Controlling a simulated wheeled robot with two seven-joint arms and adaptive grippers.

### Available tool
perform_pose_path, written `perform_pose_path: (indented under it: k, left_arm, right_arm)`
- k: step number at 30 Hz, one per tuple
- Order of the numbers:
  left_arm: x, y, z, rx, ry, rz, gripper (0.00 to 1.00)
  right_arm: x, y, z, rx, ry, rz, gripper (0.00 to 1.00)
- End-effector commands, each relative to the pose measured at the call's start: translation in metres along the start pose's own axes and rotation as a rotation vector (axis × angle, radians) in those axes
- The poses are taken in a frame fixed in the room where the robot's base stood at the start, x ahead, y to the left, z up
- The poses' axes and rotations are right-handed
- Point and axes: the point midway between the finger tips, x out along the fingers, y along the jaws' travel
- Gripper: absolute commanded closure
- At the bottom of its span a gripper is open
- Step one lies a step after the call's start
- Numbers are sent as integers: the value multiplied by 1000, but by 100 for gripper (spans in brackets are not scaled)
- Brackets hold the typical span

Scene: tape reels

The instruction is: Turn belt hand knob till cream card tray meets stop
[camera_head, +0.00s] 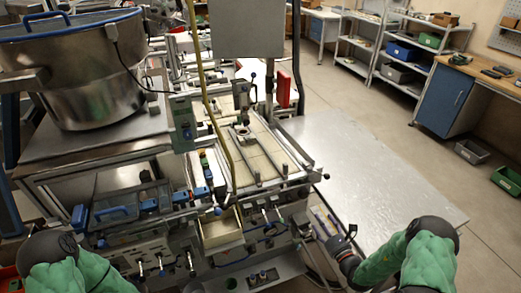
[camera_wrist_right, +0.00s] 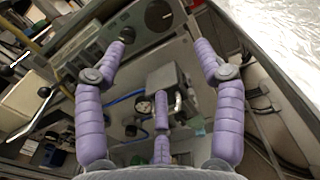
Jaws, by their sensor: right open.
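My right gripper (camera_head: 338,243) is at the front right corner of the machine in the head view. In the right wrist view its purple jointed fingers (camera_wrist_right: 164,42) are spread apart with nothing between their tips. A round black knob (camera_wrist_right: 158,15) sits on a grey-green panel just beyond the fingertips; the gripper is not around it. I cannot tell for sure that it is the belt hand knob. A cream open tray (camera_head: 221,231) sits at the machine's front, left of the right gripper. Its contact with a stop cannot be made out. My left gripper is out of view.
A large steel bowl (camera_head: 85,75) stands at the left on the machine. A bare metal tabletop (camera_head: 365,165) lies right of the machine, behind my right arm. A lever with a black grip (camera_wrist_right: 43,92) shows at the left of the wrist view. Shelves (camera_head: 410,62) stand far back.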

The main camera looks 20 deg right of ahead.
Motion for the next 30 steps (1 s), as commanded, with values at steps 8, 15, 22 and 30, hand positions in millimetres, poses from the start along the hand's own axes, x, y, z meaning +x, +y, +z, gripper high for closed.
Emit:
perform_pose_path:
  k: [8,15,22,30]
  left_arm:
    - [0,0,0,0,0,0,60]
    - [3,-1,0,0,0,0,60]
    - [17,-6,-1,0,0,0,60]
    - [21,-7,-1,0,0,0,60]
  right_arm:
    - [0,0,0,0,0,0,30]
    - [4,0,0,32,-1,1,30]
    - [23,-1,3,257,-3,3,30]
    - [42,-1,6,331,-3,3,30]
